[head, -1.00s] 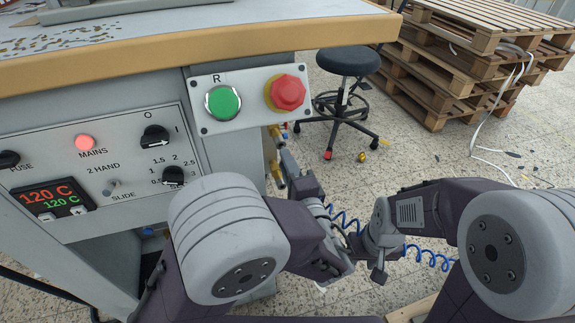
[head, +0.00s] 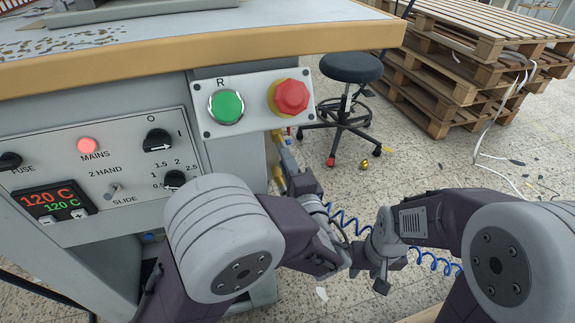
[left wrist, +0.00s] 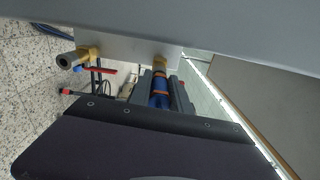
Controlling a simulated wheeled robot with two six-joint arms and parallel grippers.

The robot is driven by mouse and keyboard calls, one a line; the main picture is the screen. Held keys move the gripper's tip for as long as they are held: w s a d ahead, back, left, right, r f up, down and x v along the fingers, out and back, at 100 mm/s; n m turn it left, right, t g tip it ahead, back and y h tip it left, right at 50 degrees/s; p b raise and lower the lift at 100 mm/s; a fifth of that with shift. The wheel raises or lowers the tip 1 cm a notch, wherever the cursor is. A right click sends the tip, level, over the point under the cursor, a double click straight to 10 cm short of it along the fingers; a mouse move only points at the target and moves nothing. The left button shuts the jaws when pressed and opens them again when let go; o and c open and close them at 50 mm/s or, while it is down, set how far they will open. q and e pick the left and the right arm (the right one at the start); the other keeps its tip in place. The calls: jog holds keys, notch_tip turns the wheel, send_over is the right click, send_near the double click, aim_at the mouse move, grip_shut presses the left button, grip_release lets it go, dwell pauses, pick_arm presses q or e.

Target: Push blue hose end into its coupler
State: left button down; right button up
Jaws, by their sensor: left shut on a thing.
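The blue hose end (left wrist: 158,94), with an orange band, is held between the dark jaws of my left gripper (left wrist: 159,92) in the left wrist view. It lines up with a brass coupler (left wrist: 161,63) under the grey panel edge. Its front meets or nearly meets that coupler; I cannot tell if it is seated. In the head view my left gripper (head: 290,160) is beside the press cabinet, below the button box, partly hidden by my arm. My right gripper (head: 382,278) hangs near the coiled blue hose (head: 345,220); its jaw opening does not show clearly.
A second brass fitting (left wrist: 79,57) sticks out to the left of the coupler. The press cabinet (head: 100,165) with its button box (head: 253,102) stands close on the left. A stool (head: 350,70) and stacked pallets (head: 470,60) stand behind, with open floor between.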

pick_arm(q)
jog(key=c, duration=1.1)
grip_release()
jog(key=shift+c, duration=0.2)
jog(key=p+v, duration=0.3)
jog(key=v, duration=0.6)
